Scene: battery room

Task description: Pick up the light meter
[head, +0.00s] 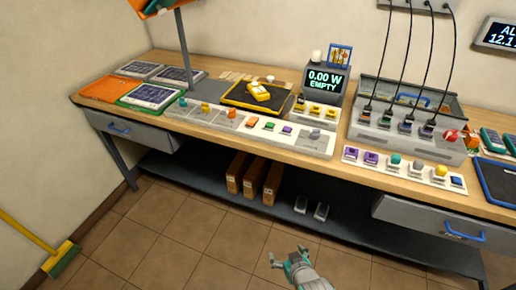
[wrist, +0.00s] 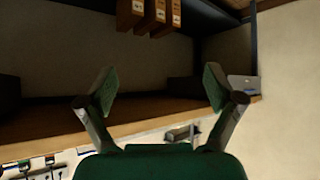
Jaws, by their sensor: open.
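A small yellow handheld device (head: 258,91), which may be the light meter, lies on a black mat with yellow edges (head: 238,97) on the bench, in front of the lit display. It is too small to identify for sure. My gripper (head: 288,254) is low in front of the bench, over the floor, well apart from the device. In the wrist view my gripper (wrist: 160,90) has its two green-padded fingers spread wide with nothing between them. The yellow device cannot be made out in the wrist view.
The wooden bench (head: 185,122) is crowded with trays of small coloured parts. A display (head: 324,82) reads 0.00 W EMPTY. A grey case with black cables (head: 400,125) stands right of it. Brown boxes (head: 253,178) sit on the lower shelf.

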